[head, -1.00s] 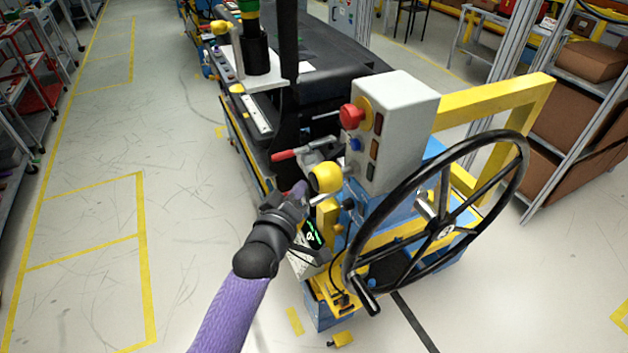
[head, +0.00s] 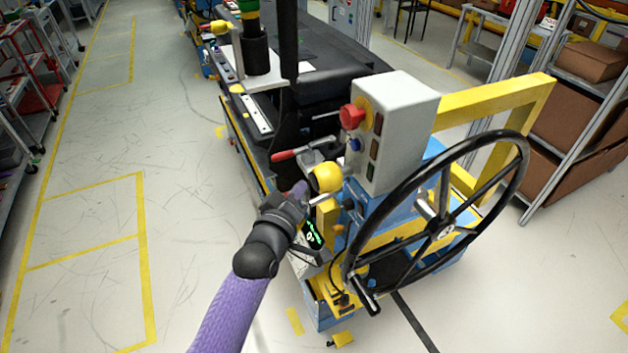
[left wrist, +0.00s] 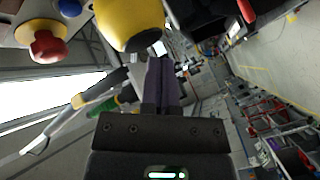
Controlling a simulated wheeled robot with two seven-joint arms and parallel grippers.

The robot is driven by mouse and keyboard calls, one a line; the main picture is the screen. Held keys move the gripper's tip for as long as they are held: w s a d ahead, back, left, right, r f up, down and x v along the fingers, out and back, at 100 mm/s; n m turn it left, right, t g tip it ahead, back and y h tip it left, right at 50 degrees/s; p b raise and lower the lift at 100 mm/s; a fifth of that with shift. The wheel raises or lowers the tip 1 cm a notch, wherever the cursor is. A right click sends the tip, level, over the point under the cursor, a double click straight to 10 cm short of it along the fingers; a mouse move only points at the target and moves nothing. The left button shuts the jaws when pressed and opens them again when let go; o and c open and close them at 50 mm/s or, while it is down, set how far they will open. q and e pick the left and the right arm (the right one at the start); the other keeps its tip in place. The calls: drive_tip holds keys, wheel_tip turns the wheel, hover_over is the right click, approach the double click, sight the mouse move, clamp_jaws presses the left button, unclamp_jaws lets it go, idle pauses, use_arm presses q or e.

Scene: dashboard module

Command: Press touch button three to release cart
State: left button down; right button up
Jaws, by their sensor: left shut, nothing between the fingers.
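A yellow rounded dome (head: 326,178), which looks like a touch button, sits on the side of the dashboard module below the grey control box (head: 404,120). No number on it can be read. In the left wrist view the dome (left wrist: 129,22) is large at the top. My left gripper (head: 301,189) is shut and empty, its purple fingers just left of the dome in the head view. In the left wrist view the gripper (left wrist: 161,62) has its tips close to the dome's edge; I cannot tell whether they touch. My right gripper is not in view.
The box carries a red knob (head: 352,116) and a blue button (head: 354,145). A black steering wheel (head: 520,165) stands at the right. A small display (head: 313,237) shows green characters below my gripper. A red-handled lever (head: 292,154) lies behind. The floor at left is clear.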

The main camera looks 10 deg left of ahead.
use_arm(q)
drive_tip(key=shift+w+d, duration=0.1)
idle(0.3)
drive_tip(key=shift+w+d, duration=0.15)
drive_tip(key=shift+d, duration=0.1)
drive_tip(key=shift+w+d, duration=0.25)
drive_tip(key=shift+d, duration=0.1)
idle(0.8)
drive_tip(key=shift+s+a, duration=0.1)
drive_tip(key=shift+a, duration=0.05)
drive_tip(key=shift+s+a+p, duration=0.35)
drive_tip(key=shift+s+a, duration=0.05)
drive_tip(key=shift+a, duration=0.15)
drive_tip(key=s+a, duration=0.1)
drive_tip(key=s+a+p, duration=0.1)
drive_tip(key=a, duration=0.2)
drive_tip(key=shift+s+a+p, duration=0.1)
drive_tip(key=shift+s+p, duration=0.25)
drive_tip(key=shift+s, duration=0.05)
